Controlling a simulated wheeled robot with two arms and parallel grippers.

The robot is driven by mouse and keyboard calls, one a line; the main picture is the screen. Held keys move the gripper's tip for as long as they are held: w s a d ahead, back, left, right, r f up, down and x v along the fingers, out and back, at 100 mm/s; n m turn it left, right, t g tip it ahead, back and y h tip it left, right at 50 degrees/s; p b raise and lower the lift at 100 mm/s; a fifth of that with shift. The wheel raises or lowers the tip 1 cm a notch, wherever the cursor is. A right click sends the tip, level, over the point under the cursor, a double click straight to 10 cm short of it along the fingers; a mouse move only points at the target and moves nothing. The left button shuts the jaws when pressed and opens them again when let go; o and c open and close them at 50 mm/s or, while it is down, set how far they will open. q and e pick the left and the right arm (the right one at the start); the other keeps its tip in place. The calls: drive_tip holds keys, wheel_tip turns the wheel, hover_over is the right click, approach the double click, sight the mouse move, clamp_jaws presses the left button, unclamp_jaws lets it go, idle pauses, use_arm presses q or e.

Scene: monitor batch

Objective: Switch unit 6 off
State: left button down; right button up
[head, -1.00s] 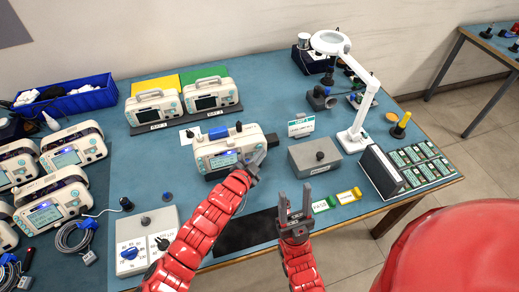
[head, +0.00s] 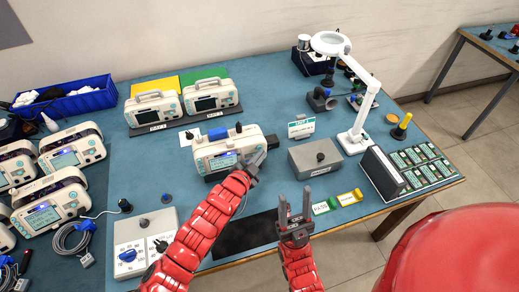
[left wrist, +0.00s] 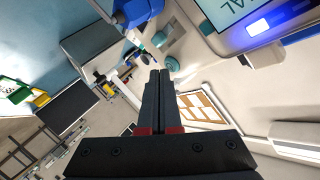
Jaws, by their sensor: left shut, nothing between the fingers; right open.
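A white monitor (head: 214,152) with a lit screen stands in the middle of the blue bench. I cannot read a unit number on it. My left gripper (head: 257,161) is shut and empty at the right end of the monitor's front. In the left wrist view, the shut fingertips (left wrist: 160,74) point toward teal round controls (left wrist: 172,62) on the white front; whether they touch is unclear. The lit screen (left wrist: 237,8) and a glowing blue-white button (left wrist: 258,27) show at the upper right. My right gripper (head: 293,205) is open and empty, above the bench's front edge.
A switch box (head: 131,235) is at front left. Other monitors (head: 205,97) stand behind and left. A black mat (head: 240,238) lies in front.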

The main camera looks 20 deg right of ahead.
use_arm(q)
drive_tip(key=shift+w+b, duration=0.25)
drive_tip(key=shift+b, duration=0.15)
idle(0.4)
drive_tip(key=shift+s, duration=0.8)
drive_tip(key=s+b, duration=0.1)
drive_tip(key=s, duration=0.4)
drive_tip(key=shift+d, duration=0.1)
